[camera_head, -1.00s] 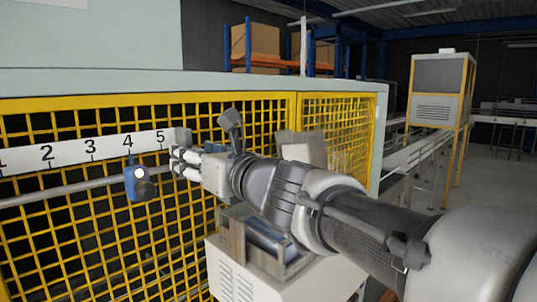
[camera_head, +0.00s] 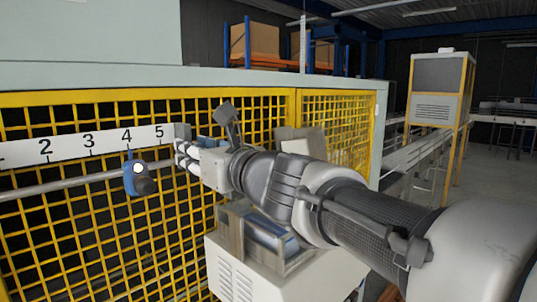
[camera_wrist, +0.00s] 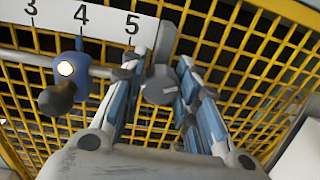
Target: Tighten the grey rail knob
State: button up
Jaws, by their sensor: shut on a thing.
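A grey knob (camera_wrist: 160,88) sits at the right end of the rail, just right of the scale's number 5. It lies between my fingers in the wrist view. My gripper (camera_wrist: 162,95) is shut on it, its blue-and-grey fingers on either side. In the head view my gripper (camera_head: 182,156) is at the rail's end, below the grey end bracket (camera_head: 182,132), and hides the knob. The rail (camera_head: 70,186) runs left along the fence. A blue slider (camera_head: 130,178) with a dark knob (camera_head: 147,187) hangs on it below number 4, apart from my gripper.
A white numbered scale (camera_head: 68,148) runs above the rail. The yellow mesh fence (camera_head: 90,245) stands close behind. A grey cabinet (camera_head: 235,270) with an open box (camera_head: 258,235) on top is below my arm. A conveyor (camera_head: 412,155) lies to the right.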

jog(key=shift+f+n+b, duration=0.15)
jog(key=shift+n+b, duration=0.6)
jog(key=shift+n, duration=0.05)
jog(key=o, duration=1.1)
jog(key=v, duration=1.2)
jog(key=shift+s+d, duration=0.1)
jog(key=shift+d, duration=0.05)
